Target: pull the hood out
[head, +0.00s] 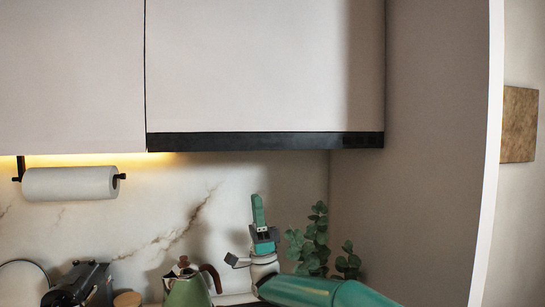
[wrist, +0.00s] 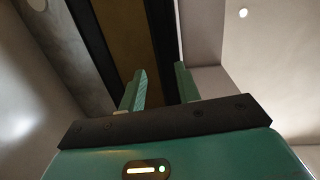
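The hood (head: 265,141) is a black strip along the bottom of the right wall cabinet, flush with the cabinet front as far as I can tell. In the wrist view, a dark band, which looks like the hood's front edge (wrist: 168,30), runs above my gripper, next to a brown panel. My gripper (head: 257,200) is below the hood in the head view, with its fingers pointing up. The wrist view shows the two green fingers of my gripper (wrist: 160,80) apart, with nothing held between them. The gripper appears clear of the hood.
A paper towel roll (head: 70,183) hangs under the left cabinet. A green kettle (head: 188,292), a black appliance (head: 80,285) and a leafy plant (head: 318,245) stand low. A side wall (head: 420,150) closes the right.

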